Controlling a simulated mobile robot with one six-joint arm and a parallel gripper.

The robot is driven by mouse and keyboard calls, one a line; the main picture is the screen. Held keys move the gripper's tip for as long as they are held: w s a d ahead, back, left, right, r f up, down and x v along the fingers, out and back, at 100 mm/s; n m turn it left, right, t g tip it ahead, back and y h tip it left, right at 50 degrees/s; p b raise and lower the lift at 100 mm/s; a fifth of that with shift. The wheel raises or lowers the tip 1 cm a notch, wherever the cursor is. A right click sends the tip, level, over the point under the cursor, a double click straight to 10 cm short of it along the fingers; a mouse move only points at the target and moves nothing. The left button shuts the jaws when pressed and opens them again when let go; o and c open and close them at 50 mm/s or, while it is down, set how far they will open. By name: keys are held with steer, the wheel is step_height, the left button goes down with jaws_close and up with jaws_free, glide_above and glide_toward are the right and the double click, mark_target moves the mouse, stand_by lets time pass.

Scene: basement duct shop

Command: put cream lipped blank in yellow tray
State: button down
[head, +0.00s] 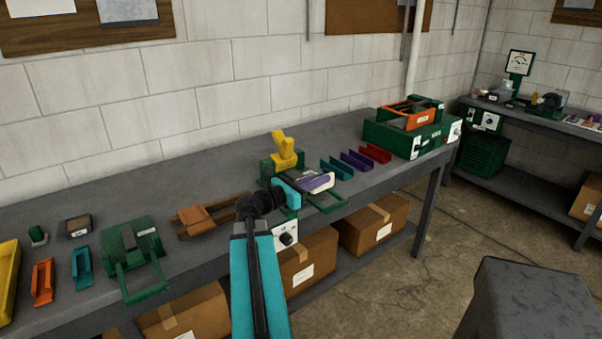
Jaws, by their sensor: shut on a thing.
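My gripper (290,192), with teal jaws, is over the middle of the bench at a green machine with a yellow lever (284,150). It is shut on a pale piece, which looks like the cream lipped blank (322,188). A purple area shows on or inside this piece; I cannot tell which. The piece is over the machine's green front frame (327,204); whether it touches the frame is unclear. My wrist and forearm hide part of the machine. The yellow tray (8,277) is at the far left of the bench, cut off by the picture's edge.
Teal (336,169), purple (357,160) and red (376,153) channels lie right of the machine, before a green case (408,136). Left are a brown wooden piece (205,218), a green fixture (135,255), and orange (42,281) and teal (82,267) channels. Cardboard boxes fill the lower shelf.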

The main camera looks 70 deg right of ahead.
steer(key=w+d+f+p, duration=0.1)
steer(key=w+d+p, duration=0.1)
steer(key=w+d, duration=0.7)
steer(key=shift+d, duration=0.15)
stand_by(0.4)
steer(key=shift+f, duration=0.1)
steer(key=shift+w+d+p, duration=0.4)
steer(key=shift+w+d, duration=0.1)
steer(key=shift+d, duration=0.1)
steer(key=shift+w+d+f, duration=0.1)
steer(key=shift+f, duration=0.2)
steer(key=shift+f+p, duration=0.75)
steer(key=shift+f, duration=0.6)
steer(key=shift+f, duration=0.15)
steer(key=c, duration=1.9)
jaws_free()
steer(key=shift+f+b, duration=0.1)
steer(key=shift+b, duration=0.25)
